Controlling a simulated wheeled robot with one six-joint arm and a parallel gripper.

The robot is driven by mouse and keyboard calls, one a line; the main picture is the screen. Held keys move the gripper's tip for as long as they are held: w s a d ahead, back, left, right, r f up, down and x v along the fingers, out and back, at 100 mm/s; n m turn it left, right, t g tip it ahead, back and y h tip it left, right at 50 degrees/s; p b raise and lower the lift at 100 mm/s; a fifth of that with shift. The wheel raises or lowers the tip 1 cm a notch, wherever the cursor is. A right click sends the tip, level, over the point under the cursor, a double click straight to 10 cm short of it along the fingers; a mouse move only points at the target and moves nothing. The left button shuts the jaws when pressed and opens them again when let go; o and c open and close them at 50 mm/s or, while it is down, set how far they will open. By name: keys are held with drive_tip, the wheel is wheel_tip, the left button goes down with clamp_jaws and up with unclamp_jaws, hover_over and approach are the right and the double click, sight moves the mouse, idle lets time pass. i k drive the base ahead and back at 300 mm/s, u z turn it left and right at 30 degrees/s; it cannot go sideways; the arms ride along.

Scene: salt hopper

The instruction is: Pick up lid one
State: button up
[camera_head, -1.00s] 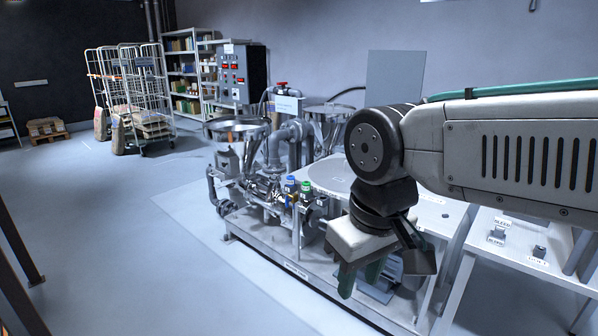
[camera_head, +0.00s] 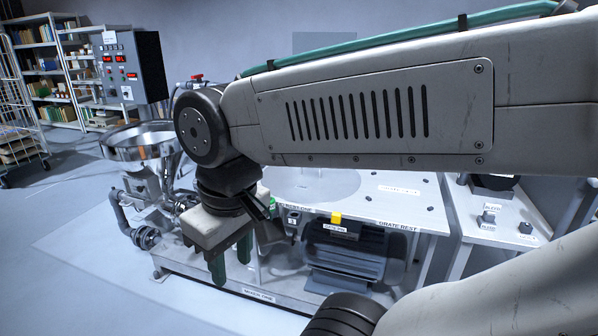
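My gripper (camera_head: 231,263) hangs fingers-down left of centre, its two green fingers apart with nothing seen between them. It is in front of the near left side of a grey bench top (camera_head: 415,205). A large flat grey disc (camera_head: 318,187) shows on that top, partly covered by my arm. It may be lid one or just a round marking; I cannot tell, and no lid label is readable. My gripper is to the left of the disc and nearer, not touching it.
A steel hopper bowl (camera_head: 142,141) on pipework stands at left, below a control cabinet (camera_head: 133,65). A dark motor (camera_head: 345,248) sits under the bench top. A side table (camera_head: 500,235) with small dark blocks is at right. Open floor (camera_head: 75,225) lies at left.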

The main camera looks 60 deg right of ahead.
sight(308, 186)
drive_tip(key=z, duration=0.35)
drive_tip(key=i, duration=0.8)
drive_tip(key=z, duration=1.35)
drive_tip(key=i, duration=0.65)
drive_tip(key=z, duration=0.75)
